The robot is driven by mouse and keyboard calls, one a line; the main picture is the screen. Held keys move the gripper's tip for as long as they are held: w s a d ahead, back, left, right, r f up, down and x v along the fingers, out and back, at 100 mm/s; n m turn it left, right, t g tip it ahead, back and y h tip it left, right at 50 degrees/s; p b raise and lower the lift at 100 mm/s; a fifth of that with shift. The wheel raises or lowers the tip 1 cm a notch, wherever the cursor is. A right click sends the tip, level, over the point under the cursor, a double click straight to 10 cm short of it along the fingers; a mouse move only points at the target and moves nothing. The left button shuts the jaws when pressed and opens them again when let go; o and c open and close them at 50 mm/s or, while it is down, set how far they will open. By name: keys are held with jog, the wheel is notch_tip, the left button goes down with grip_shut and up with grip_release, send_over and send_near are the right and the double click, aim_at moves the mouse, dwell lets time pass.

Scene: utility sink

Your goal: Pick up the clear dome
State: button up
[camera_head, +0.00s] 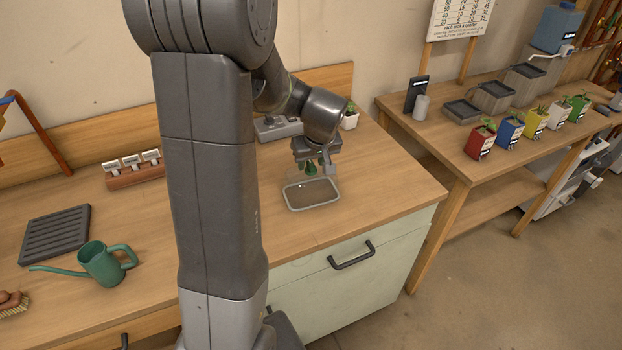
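The clear dome (312,192) appears as a see-through, pale-rimmed rounded rectangle on the wooden counter. Its transparent walls are hard to make out. A small dark green piece (310,168) shows at its back edge, just under my gripper; I cannot tell whether it is a handle or something behind or inside the dome. My gripper (318,168) points down over the back of the dome, with a grey finger to the right of the green piece. The view is too small to show whether the fingers touch or hold anything.
A green watering can (100,264), a dark slatted tray (55,234) and a label rack (134,174) lie left on the counter. A grey box (277,128) and a small white-potted plant (350,118) stand behind my gripper. Counter (385,185) right of the dome is clear.

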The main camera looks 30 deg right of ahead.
jog(key=shift+w+f, duration=0.15)
jog(key=shift+f, duration=0.1)
grip_shut()
